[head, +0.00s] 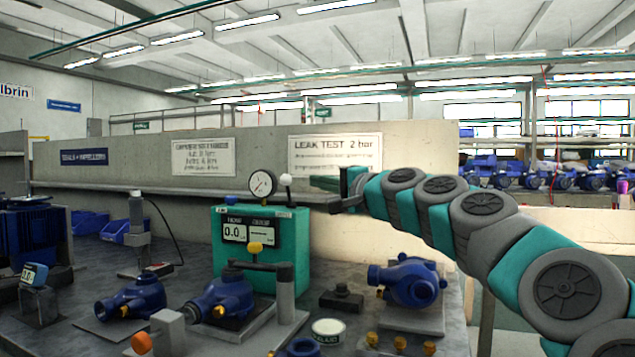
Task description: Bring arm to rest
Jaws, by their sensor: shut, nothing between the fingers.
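My arm (487,208) reaches in from the lower right of the head view, grey and teal, arching up over the right end of the bench. My gripper (335,194) is at its far end, dark, pointing left. It is raised in front of the back panel, just right of the green test box's top. It is shut, with nothing visible in it. Its fingertips are small and dark here. No contact between the gripper and the bench things can be seen.
The green leak tester (260,245) with a dial gauge (262,184) stands mid-bench. Blue pump housings (412,281) (222,299) (136,296) sit on plates. A white-lidded tin (328,331) and a black block (342,298) lie between. Blue bins (125,233) stand at the back left.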

